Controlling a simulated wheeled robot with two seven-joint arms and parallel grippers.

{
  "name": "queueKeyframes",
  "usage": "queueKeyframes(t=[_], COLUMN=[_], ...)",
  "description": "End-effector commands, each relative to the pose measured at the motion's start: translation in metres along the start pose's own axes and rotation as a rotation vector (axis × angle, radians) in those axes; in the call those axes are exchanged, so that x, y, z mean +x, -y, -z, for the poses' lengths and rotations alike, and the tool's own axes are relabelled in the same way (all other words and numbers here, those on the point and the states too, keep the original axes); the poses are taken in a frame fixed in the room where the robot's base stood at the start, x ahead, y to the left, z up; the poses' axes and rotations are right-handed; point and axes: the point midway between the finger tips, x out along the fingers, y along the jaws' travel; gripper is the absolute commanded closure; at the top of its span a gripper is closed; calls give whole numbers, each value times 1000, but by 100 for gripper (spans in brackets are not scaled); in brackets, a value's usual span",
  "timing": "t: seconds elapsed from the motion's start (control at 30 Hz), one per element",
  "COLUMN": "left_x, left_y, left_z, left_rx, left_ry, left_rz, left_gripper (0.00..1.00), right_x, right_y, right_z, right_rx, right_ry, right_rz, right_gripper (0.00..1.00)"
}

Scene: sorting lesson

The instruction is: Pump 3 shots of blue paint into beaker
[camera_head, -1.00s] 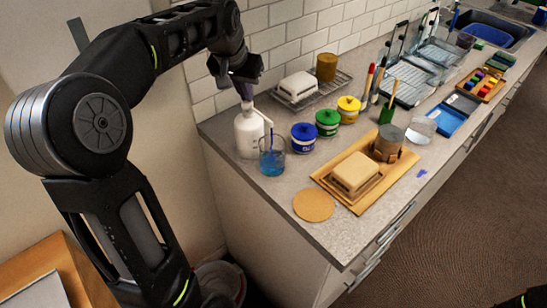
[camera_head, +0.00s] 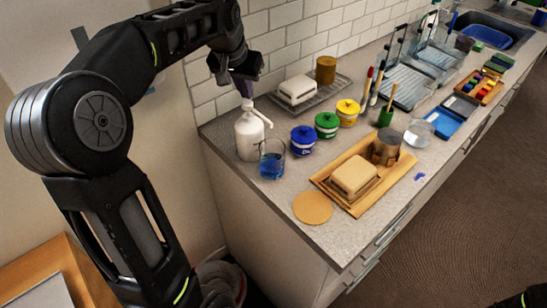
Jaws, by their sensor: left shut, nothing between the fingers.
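A white pump bottle (camera_head: 249,137) stands upright at the left end of the counter, its nozzle pointing right over the beaker. The clear beaker (camera_head: 272,160) stands beside it with blue liquid in its lower part. My left gripper (camera_head: 244,93) is shut and points down just above the pump head (camera_head: 248,104); I cannot tell whether it touches it. No label colour shows on the bottle. My right gripper is not in view; only a bit of dark arm shows at the lower right corner.
Blue (camera_head: 303,141), green (camera_head: 327,125) and yellow (camera_head: 347,113) paint jars stand right of the beaker. A wooden board (camera_head: 399,176) holds a cream block and a metal can. A round cork mat (camera_head: 312,207) lies near the front edge. A white block sits on a rack (camera_head: 318,98) behind.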

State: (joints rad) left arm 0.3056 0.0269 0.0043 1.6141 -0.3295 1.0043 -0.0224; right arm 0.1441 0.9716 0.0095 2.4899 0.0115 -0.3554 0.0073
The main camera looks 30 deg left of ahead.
Motion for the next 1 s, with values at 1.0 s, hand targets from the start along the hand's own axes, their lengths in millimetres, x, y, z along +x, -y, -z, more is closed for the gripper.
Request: queueKeyframes(t=[1.0], left_x=[-48], left_y=[0], left_z=[21], left_rx=[0], left_ry=[-4], left_rz=[0], left_gripper=[100], right_x=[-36], right_y=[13], right_z=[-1], right_rx=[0], right_ry=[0], right_rz=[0], right_gripper=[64])
